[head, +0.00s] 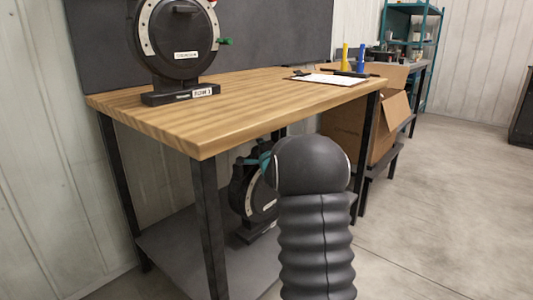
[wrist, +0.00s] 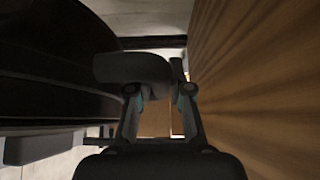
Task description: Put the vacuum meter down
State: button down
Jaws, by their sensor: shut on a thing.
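A black, round meter (head: 246,196) with a pale-edged face and a flat foot is under the table top, over the grey lower shelf (head: 185,250). My arm hides its right part. My gripper (head: 266,163), with teal on its fingers, is at the top of this meter, just below the table top. In the wrist view my gripper (wrist: 160,95) is shut on a dark handle-like part (wrist: 130,68), and the meter's big dark body (wrist: 50,75) fills the left. I cannot tell whether the foot touches the shelf.
A similar round meter (head: 176,50) stands on the wooden table top (head: 240,96), with a clipboard (head: 328,79) to its right. Black table legs (head: 207,225) flank the shelf. Cardboard boxes (head: 390,130) stand behind at right. The floor (head: 440,220) at right is clear.

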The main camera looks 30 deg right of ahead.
jog(key=a+f, duration=0.1)
jog(key=a, duration=0.1)
jog(key=a+f, duration=0.1)
jog(key=a, duration=0.2)
jog(key=a+f, duration=0.2)
jog(key=shift+w+a, duration=0.15)
jog(key=shift+w, duration=0.15)
jog(key=shift+f+b, duration=0.4)
jog(key=shift+f, duration=1.7)
jog(key=c, duration=1.1)
grip_release()
jog(key=shift+f, duration=0.15)
jog(key=v, duration=1.2)
jog(key=shift+s, duration=0.1)
